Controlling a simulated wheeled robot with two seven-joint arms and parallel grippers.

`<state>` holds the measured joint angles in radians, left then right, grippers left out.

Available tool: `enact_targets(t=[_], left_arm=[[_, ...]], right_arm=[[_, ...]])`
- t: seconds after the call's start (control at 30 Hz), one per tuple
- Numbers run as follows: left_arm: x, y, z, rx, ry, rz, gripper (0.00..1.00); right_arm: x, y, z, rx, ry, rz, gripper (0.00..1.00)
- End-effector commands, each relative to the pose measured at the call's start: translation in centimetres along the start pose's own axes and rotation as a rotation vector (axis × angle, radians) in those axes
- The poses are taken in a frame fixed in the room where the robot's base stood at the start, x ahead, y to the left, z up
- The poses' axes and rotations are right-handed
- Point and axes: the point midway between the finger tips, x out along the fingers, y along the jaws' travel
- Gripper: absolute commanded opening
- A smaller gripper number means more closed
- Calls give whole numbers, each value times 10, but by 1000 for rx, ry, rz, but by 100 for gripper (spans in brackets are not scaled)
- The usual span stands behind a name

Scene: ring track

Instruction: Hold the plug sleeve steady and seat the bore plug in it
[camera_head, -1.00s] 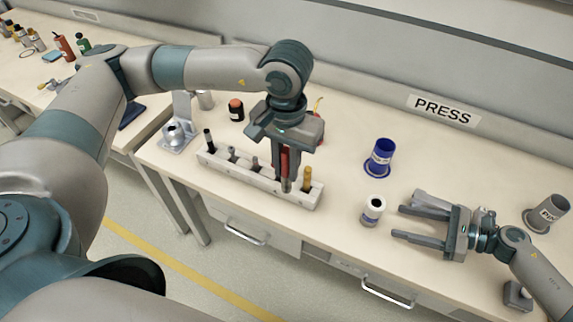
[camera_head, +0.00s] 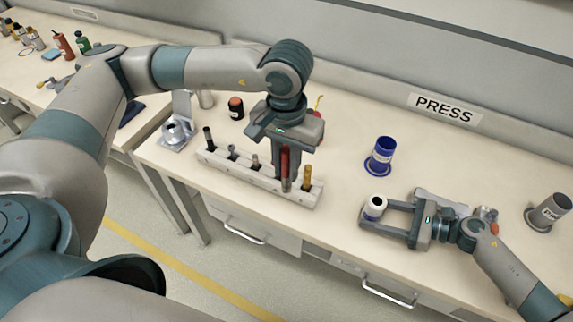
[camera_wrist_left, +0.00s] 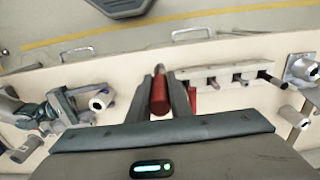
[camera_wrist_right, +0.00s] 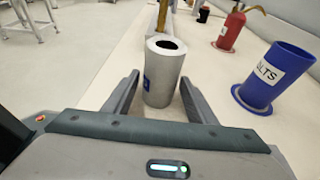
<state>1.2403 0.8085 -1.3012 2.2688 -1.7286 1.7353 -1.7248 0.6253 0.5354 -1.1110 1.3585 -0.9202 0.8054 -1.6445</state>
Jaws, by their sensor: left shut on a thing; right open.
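The plug sleeve (camera_head: 375,205), a short light-grey cylinder with a dark bore in its top and a blue label, stands upright on the bench. My right gripper (camera_head: 378,218) is open, with its fingers on either side of the sleeve. The sleeve (camera_wrist_right: 163,78) also shows between the fingertips in the right wrist view; contact is not clear. My left gripper (camera_head: 285,172) is shut on the red bore plug (camera_head: 285,160), upright over the right part of the rack. The plug (camera_wrist_left: 160,95) shows between the left fingers; whether its lower end is clear of the rack is hard to tell.
The white rack (camera_head: 238,171) holds several dark pins and a yellow-brown one (camera_head: 307,176). A blue cup (camera_head: 381,157) stands behind the sleeve and a grey cup (camera_head: 548,212) at the right. Bare bench lies between rack and sleeve.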

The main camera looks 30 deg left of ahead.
Motion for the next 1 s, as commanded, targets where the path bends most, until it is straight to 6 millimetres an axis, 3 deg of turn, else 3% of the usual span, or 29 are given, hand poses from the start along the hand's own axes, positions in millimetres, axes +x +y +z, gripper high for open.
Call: enact_targets(t=[0.2, 0.3, 0.33, 0.77, 1.0], left_arm=[[0, 0, 0, 0, 1, 0, 0], [0, 0, 0, 0, 1, 0, 0], [0, 0, 0, 0, 1, 0, 0], [-1, 2, -2, -1, 1, 1, 0], [-5, 25, -20, -19, 1, 6, 0]], right_arm=[[0, 0, 0, 0, 0, 0, 52], [0, 0, 0, 0, 0, 0, 28], [0, 0, 0, 0, 0, 0, 24], [0, 0, 0, 0, 0, 0, 24], [0, 0, 0, 0, 0, 0, 24]])
